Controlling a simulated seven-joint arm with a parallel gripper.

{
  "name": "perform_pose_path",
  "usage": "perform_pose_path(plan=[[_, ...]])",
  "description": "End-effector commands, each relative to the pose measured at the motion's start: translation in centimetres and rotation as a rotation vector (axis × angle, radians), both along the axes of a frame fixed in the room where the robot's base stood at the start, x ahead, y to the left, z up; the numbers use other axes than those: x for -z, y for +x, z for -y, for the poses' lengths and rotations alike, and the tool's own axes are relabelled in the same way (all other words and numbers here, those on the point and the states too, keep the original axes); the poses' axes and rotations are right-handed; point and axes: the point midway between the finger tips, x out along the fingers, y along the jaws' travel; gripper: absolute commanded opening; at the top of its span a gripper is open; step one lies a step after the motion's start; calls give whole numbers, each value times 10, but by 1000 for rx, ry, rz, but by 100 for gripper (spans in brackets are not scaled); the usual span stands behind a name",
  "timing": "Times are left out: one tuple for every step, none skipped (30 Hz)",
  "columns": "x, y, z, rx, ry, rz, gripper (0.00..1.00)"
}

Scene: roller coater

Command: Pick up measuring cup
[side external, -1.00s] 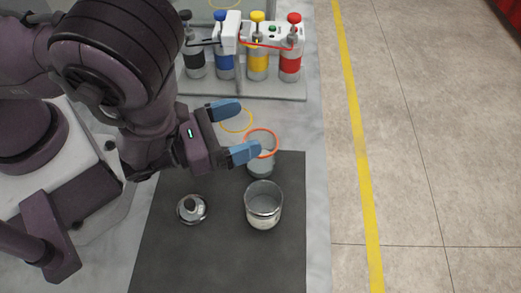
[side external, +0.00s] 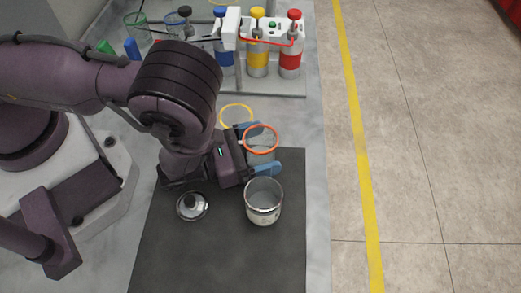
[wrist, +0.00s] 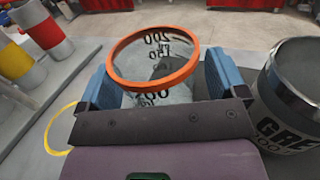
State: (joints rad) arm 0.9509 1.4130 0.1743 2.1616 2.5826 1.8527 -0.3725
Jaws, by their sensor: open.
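The measuring cup (side external: 261,155) is clear with an orange rim and stands at the back edge of the dark mat. In the wrist view the cup (wrist: 160,95) shows black volume marks and sits between the two blue fingers. My gripper (side external: 262,150) is open around the cup, one finger on its far side and one on its near side. In the wrist view my gripper (wrist: 157,88) has a finger left and right of the cup. I cannot tell whether either finger touches it.
A metal can (side external: 263,203) stands close to the near finger; it also shows at right in the wrist view (wrist: 290,100). A silver lid (side external: 192,206) lies on the mat (side external: 215,260). A yellow ring (side external: 236,107) is behind. Colored pump bottles (side external: 257,60) stand at the back.

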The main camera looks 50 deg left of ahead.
Motion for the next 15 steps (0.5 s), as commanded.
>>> perform_pose_path(plan=[[0, 4, 1, 0, 0, 1, 91], [-1, 6, 2, 1, 0, 1, 91], [-1, 7, 3, 1, 0, 1, 91], [-1, 7, 3, 1, 0, 1, 91], [-1, 7, 3, 1, 1, 0, 91], [-1, 7, 3, 1, 1, 0, 91], [0, 7, 3, 1, 1, 0, 91], [0, 7, 3, 1, 1, 0, 91], [0, 7, 3, 1, 1, 0, 91], [0, 7, 3, 1, 1, 0, 84], [0, 7, 3, 1, 1, 0, 77], [0, 7, 3, 1, 1, 0, 68], [0, 7, 3, 1, 1, 0, 61], [0, 7, 3, 1, 1, 0, 54], [0, 7, 3, 1, 1, -1, 45]])
